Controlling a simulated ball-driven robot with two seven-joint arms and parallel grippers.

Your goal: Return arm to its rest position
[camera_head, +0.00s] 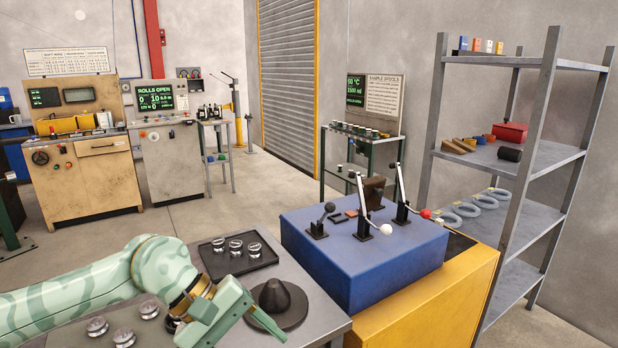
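My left arm comes in from the left, pale green with darker stripes. Its gripper (245,337) hangs low over the grey table, beside a black cone-shaped piece on a round base (278,303). One finger slants down to the right in front of that base; the other side of the gripper runs to the bottom edge of the picture and is partly cut off. The fingers look spread, and I see nothing held between them. My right gripper is not in view.
A black tray (229,271) with clear round pieces lies behind the gripper. More clear pieces (124,337) sit near the arm. A blue lever box (330,270) stands right of the table on a yellow cabinet (440,305). A grey shelf rack (540,165) stands at right.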

